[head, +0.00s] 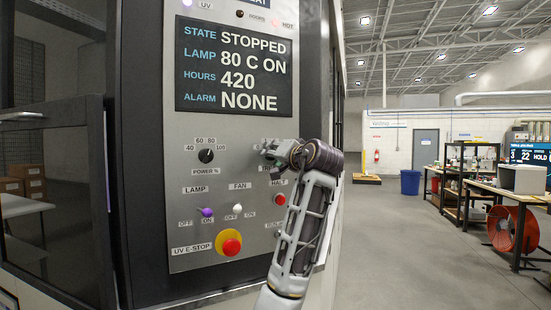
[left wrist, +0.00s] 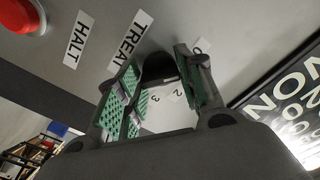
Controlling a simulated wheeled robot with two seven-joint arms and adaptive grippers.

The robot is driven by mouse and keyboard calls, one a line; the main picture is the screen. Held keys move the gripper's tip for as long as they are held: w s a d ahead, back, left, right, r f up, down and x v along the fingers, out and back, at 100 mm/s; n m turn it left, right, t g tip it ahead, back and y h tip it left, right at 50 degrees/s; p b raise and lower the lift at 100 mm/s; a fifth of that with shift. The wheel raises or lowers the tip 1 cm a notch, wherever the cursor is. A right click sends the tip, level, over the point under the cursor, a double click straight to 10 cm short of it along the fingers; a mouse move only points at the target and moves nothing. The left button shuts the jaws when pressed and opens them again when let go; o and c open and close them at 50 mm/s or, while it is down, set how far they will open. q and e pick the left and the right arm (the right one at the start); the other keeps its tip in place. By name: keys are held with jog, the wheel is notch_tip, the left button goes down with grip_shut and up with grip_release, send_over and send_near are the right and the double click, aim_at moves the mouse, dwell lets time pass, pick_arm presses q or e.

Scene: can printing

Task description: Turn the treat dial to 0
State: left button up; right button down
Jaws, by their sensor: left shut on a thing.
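The treat dial is a dark round knob (left wrist: 158,69) on the grey panel, beside the label TREAT (left wrist: 128,40) in the left wrist view. My left gripper (left wrist: 160,88) has its green-padded fingers on either side of the knob and is shut on it. Scale numbers 2 and 3 show between the fingers. The dial's pointer is hidden, so its setting cannot be read. In the head view my left gripper (head: 272,154) is at the panel and covers the dial. My right gripper is not in view.
The red HALT button (head: 279,199) sits just below the dial. The power knob (head: 206,156), lamp and fan switches and red UV E-stop (head: 231,247) are on the same panel. The screen (head: 234,67) above reads STOPPED. Open floor lies to the right.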

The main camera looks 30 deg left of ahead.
pick_arm(q)
jog(key=shift+f+n, duration=0.2)
jog(key=shift+n, duration=0.5)
jog(key=o, duration=1)
jog(key=shift+r, duration=0.1)
jog(key=v, duration=1.2)
jog(key=shift+d, duration=0.1)
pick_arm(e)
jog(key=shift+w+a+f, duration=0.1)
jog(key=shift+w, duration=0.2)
pick_arm(q)
jog(key=shift+w+r, duration=0.1)
